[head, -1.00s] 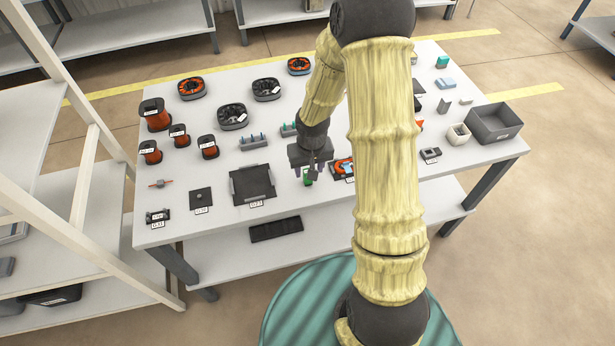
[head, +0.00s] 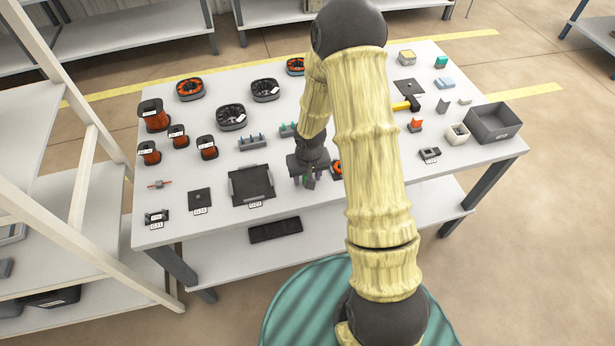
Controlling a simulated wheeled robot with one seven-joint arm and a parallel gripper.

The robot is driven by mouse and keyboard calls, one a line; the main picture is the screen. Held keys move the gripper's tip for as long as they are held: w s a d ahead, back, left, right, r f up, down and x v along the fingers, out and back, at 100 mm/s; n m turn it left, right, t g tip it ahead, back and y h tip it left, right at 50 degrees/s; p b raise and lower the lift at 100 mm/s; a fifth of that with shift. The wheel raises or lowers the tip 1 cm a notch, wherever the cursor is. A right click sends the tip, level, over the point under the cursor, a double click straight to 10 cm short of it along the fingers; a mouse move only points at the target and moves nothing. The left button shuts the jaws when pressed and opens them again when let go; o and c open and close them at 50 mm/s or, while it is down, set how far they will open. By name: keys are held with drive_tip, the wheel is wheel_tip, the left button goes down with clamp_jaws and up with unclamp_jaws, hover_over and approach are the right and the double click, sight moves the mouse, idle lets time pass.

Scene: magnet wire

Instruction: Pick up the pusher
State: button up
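My gripper (head: 307,181) points down over the front part of the white table, right of the black tray. A small dark green piece (head: 309,184) shows at its fingertips; it may be the pusher, but it is mostly hidden by the fingers. I cannot tell whether the fingers have closed on it or stand around it. No other thing in view is clearly the pusher.
The black tray (head: 252,184) lies left of my gripper. A pegged grey block (head: 253,143) and copper spools (head: 155,116) stand farther left. A yellow-handled tool (head: 405,105) and a grey bin (head: 494,124) are at right. My arm hides part of the middle.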

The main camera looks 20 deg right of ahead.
drive_tip(key=shift+w+a, duration=0.1)
clamp_jaws()
drive_tip(key=shift+r, duration=0.1)
wheel_tip(320, 180, up, 10)
drive_tip(key=shift+f+p, duration=0.1)
drive_tip(key=shift+p, duration=0.65)
